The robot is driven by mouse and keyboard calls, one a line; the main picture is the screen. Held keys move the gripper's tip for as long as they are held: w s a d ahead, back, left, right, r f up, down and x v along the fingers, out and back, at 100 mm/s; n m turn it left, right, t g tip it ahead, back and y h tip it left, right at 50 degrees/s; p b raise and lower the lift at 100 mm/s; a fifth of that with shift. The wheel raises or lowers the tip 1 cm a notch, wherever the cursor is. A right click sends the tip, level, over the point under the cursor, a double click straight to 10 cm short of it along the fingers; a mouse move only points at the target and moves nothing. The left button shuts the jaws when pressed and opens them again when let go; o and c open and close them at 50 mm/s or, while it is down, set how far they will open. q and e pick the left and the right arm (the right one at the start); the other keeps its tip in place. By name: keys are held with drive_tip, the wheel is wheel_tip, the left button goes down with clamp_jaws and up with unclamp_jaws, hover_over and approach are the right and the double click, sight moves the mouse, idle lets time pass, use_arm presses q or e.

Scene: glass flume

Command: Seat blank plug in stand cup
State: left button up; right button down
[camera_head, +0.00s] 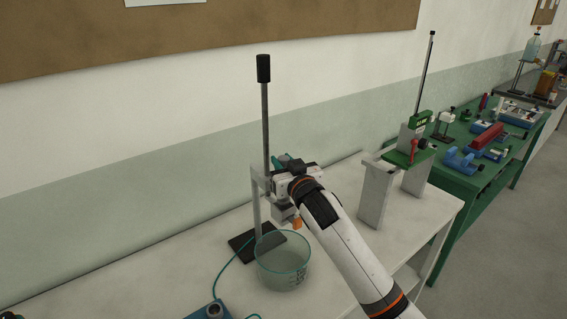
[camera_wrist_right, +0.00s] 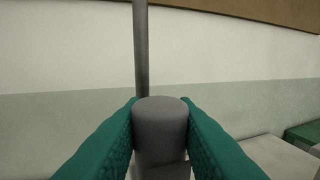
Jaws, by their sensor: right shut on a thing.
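My right gripper (camera_head: 281,161) is at the tall stand (camera_head: 265,130), its teal fingers pointing towards the rod. In the right wrist view the fingers are shut on the sides of a grey cylinder (camera_wrist_right: 161,118), which looks like the blank plug. It looks upright, with the stand rod (camera_wrist_right: 141,50) rising behind it. A darker grey block (camera_wrist_right: 168,172) shows just below the cylinder; I cannot tell whether they touch. In the head view my gripper and wrist hide the plug. I cannot make out the stand cup clearly. My left gripper is not in view.
A glass beaker (camera_head: 283,263) stands below my wrist, by the stand's black base (camera_head: 243,242). A blue device (camera_head: 209,309) with a cable is at the front. A grey frame with a green device (camera_head: 409,152) stands to the right. A cluttered green bench (camera_head: 481,145) lies beyond.

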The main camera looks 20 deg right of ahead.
drive_tip(key=shift+p, duration=0.5)
idle(1.1)
drive_tip(key=shift+f+b, duration=1.9)
drive_tip(key=shift+f, duration=0.9)
drive_tip(key=c, duration=1.1)
unclamp_jaws()
drive_tip(key=shift+s, duration=0.1)
drive_tip(key=s+b, duration=0.1)
drive_tip(key=s, duration=0.3)
drive_tip(key=s+b, duration=0.1)
drive_tip(key=s, duration=0.3)
drive_tip(key=s+d+b, duration=0.1)
drive_tip(key=s, duration=0.3)
drive_tip(key=shift+w, duration=0.1)
